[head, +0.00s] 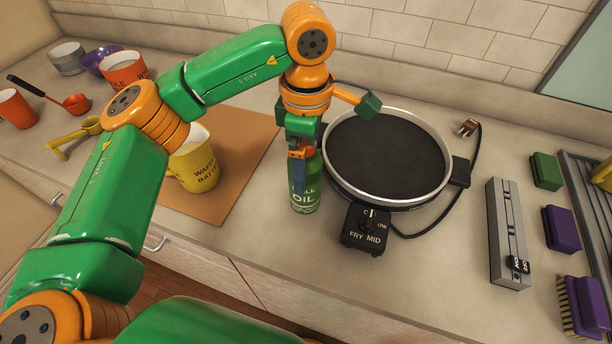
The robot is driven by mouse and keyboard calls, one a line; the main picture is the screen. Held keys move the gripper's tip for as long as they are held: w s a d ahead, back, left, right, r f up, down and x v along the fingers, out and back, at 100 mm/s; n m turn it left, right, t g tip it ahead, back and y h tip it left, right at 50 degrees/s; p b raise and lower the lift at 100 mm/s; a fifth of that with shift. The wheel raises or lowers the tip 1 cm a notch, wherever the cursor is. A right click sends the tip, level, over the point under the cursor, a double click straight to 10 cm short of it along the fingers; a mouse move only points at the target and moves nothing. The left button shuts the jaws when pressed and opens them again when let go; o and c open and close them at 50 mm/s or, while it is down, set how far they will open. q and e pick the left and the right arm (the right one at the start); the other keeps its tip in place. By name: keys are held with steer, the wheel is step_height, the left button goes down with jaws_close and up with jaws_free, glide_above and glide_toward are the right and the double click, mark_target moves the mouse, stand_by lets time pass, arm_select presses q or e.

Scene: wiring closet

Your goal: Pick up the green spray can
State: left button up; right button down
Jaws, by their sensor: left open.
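The green spray can (304,197), with "OIL" in pale letters on its side, stands upright on the counter, left of the frying pan. My left gripper (300,160) is directly above it, pointing down, with its fingers at the can's upper part. The gripper is open. The fingers and wrist hide the top of the can, and I cannot tell whether they touch it. My right gripper is not in the head view.
An electric frying pan (388,160) with a control box (365,228) stands close right of the can. A yellow batter cup (194,170) stands on a brown board (238,180) to the left.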

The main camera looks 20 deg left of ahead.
arm_select(q)
steer(key=shift+w+f, duration=0.25)
steer(key=shift+f, duration=0.95)
steer(key=shift+s, duration=0.15)
steer(key=c, duration=0.7)
steer(key=shift+r, duration=0.1)
steer(key=c, duration=0.9)
